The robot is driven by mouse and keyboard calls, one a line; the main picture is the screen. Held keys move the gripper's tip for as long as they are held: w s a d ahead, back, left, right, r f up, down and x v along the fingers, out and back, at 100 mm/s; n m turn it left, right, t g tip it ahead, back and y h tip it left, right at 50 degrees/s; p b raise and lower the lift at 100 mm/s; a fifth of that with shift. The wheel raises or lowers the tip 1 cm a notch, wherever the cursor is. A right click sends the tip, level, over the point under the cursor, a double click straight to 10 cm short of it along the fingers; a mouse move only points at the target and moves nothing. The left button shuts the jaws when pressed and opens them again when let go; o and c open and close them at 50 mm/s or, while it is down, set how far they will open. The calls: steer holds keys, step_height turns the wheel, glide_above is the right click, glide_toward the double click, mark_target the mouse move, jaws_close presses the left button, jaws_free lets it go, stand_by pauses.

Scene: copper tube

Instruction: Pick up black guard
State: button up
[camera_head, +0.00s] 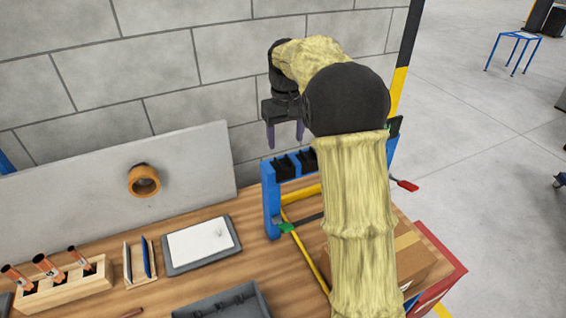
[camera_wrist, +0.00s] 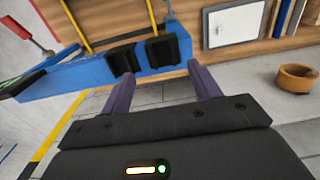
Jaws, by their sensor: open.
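Two black pieces, which look like the black guards, sit side by side on a blue rack (camera_head: 271,205). The left one (camera_head: 284,167) and the right one (camera_head: 308,160) show in the camera_head view. In the camera_wrist view they appear at the left (camera_wrist: 122,59) and right (camera_wrist: 162,50) on the blue bar (camera_wrist: 90,73). My gripper (camera_head: 285,143) is open, with its two purple fingers pointing down just above the rack. Its fingers (camera_wrist: 160,78) also show in the camera_wrist view, apart and with nothing between them. Whether they touch a guard cannot be told.
A copper-coloured ring (camera_head: 143,181) is on the grey panel (camera_head: 90,190). A wooden block with tubes (camera_head: 62,286), a tablet-like board (camera_head: 200,246), a grey tray (camera_head: 222,303) and a cardboard box (camera_head: 405,245) are on the bench. A red-handled clamp (camera_head: 405,185) juts from the rack's right.

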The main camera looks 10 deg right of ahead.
mark_target(285, 162)
steer(key=shift+f, duration=1.2)
steer(key=shift+f+p, duration=0.1)
steer(key=shift+p, duration=0.25)
steer(key=f, duration=0.1)
steer(key=f+p, duration=0.2)
steer(key=f, duration=0.1)
steer(key=shift+s+a, duration=0.15)
steer(key=shift+s, duration=0.1)
steer(key=shift+f, duration=0.5)
steer(key=c, duration=1.1)
